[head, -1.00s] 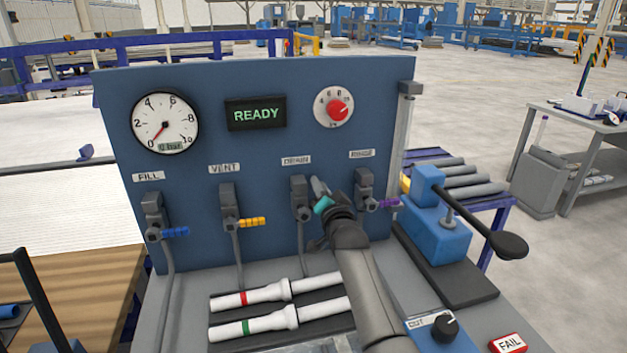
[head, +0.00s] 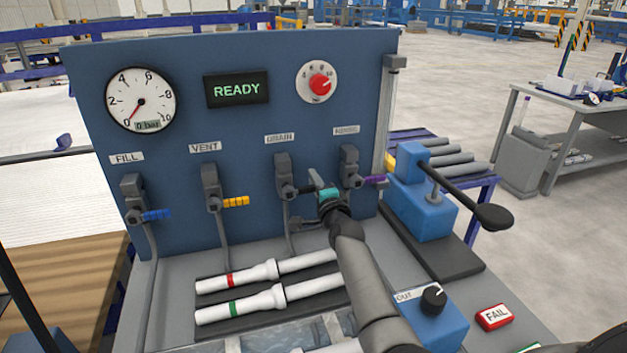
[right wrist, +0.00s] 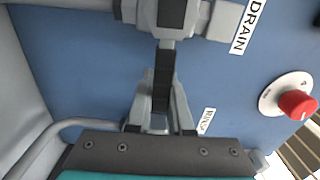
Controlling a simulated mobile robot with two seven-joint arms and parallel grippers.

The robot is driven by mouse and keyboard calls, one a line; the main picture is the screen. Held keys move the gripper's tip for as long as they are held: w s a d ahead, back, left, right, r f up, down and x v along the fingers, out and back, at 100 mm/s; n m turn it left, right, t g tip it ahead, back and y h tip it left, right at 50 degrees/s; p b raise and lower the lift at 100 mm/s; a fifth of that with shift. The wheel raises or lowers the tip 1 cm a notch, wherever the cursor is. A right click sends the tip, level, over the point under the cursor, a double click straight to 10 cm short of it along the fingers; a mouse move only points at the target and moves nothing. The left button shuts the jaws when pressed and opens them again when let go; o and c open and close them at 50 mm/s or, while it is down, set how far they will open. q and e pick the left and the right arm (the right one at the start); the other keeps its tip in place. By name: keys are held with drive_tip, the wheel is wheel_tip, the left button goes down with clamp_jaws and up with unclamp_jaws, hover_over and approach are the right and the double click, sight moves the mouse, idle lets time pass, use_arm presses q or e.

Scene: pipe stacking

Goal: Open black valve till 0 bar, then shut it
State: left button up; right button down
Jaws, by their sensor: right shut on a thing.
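The black-handled valve under the DRAIN label (head: 284,177) is on the blue panel (head: 250,150). Its black handle also shows in the right wrist view (right wrist: 163,75), running from the valve body down to my fingers. My right gripper (head: 312,189) is shut on this handle, to the right of the valve body; its fingers (right wrist: 160,118) close around the handle end. The pressure gauge (head: 140,99) at upper left has its needle at 0, and its small display reads 0 bar. My left gripper is not in view.
The blue-handled FILL valve (head: 135,200), yellow-handled VENT valve (head: 212,190) and purple-handled valve (head: 350,168) flank the drain valve. White pipes (head: 240,280) lie below. A READY display (head: 237,90) and red knob (head: 320,85) are above. A blue lever pump (head: 420,200) stands right.

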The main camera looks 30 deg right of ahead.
drive_tip(key=shift+f+m, duration=0.25)
drive_tip(key=shift+m, duration=0.15)
drive_tip(key=c, duration=0.8)
unclamp_jaws()
drive_tip(key=p+v, duration=0.3)
drive_tip(key=v, duration=1.2)
drive_tip(key=shift+s, duration=0.15)
